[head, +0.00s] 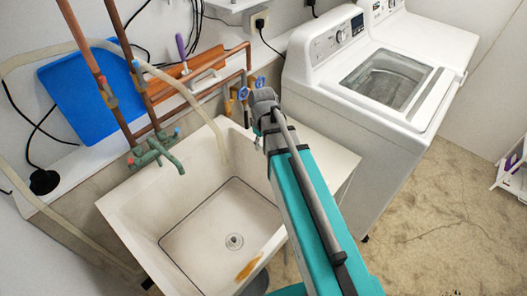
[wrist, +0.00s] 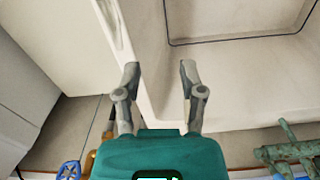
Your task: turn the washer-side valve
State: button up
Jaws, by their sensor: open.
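Two blue valve handles show in the head view on the pipes behind the sink. The washer-side blue valve (head: 260,82) is the right one, nearer the washer, and the other blue valve (head: 243,93) sits just left of it. My wrist is right in front of them and partly hides the pipes below. In the wrist view a blue valve handle (wrist: 69,170) shows at the lower left edge, apart from my gripper. My gripper (wrist: 160,70) is open and empty, with its fingers over the sink's rim area. The fingers are hard to make out in the head view.
A white sink (head: 130,205) stands below the pipes, with a green faucet (head: 155,150) on its left. White washers (head: 345,130) stand to the right. Copper pipes (head: 85,45), a pale hose and a blue panel (head: 65,100) are at the left. The floor at the right is mostly clear.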

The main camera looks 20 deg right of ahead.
jog(key=shift+s+a+f+m+b, duration=0.15)
jog(key=shift+s+f+m, duration=0.1)
jog(key=shift+s, duration=0.15)
jog(key=shift+s+d+f+m+b, duration=0.15)
jog(key=shift+s+f+m, duration=0.1)
jog(key=shift+s, duration=0.15)
jog(key=shift+a, duration=0.1)
jog(key=s+m, duration=0.4)
jog(key=s, duration=0.3)
jog(key=shift+a+m, duration=0.3)
jog(key=shift+s, duration=0.1)
